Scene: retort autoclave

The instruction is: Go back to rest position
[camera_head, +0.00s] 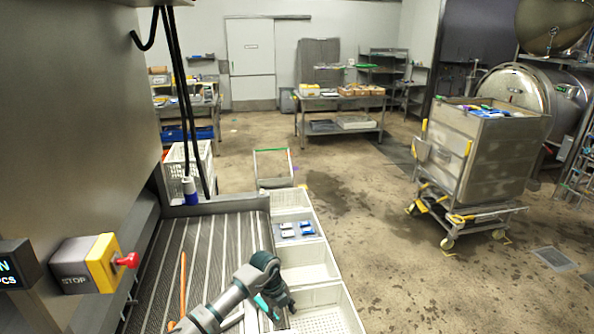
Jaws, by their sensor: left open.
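My left gripper (276,303) is dark with teal parts, at the bottom middle of the head view. Its arm comes in from the lower left over the grooved metal surface. The gripper is open and sits near the edge between that surface (190,245) and the white crates beside it. I see nothing between its fingers. My right gripper is not in view.
White crates (303,252) line the surface's right side; one holds blue and white packs (297,229). A yellow stop box with a red button (95,262) stands at left. Black cables (178,90) hang above. A steel cart (478,155) stands right; floor between is clear.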

